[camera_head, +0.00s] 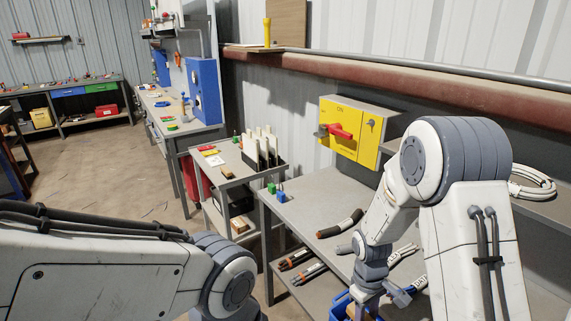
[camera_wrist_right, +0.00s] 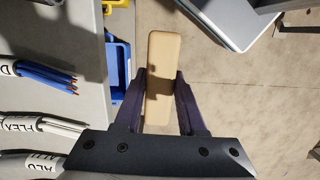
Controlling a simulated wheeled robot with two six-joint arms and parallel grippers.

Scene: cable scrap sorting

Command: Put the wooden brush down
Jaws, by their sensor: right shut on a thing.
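The wooden brush (camera_wrist_right: 160,62) shows as a pale, rounded wooden block in the right wrist view. My right gripper (camera_wrist_right: 160,88) is shut on it, one dark finger on each side. The brush is out beyond the grey bench edge, with concrete floor behind it in the picture. Its bristles are not visible. In the head view my right arm reaches down at the bench's front edge, and I cannot clearly make out the brush there. My left arm comes in from the left, but its gripper is out of the picture.
A blue bin (camera_wrist_right: 119,65) is beside the bench edge, left of the brush. Labelled cable bundles (camera_wrist_right: 42,76) lie on the bench (camera_wrist_right: 60,30). A dark cable piece (camera_head: 340,224), a green block (camera_head: 271,188) and a yellow switch box (camera_head: 345,125) are farther back.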

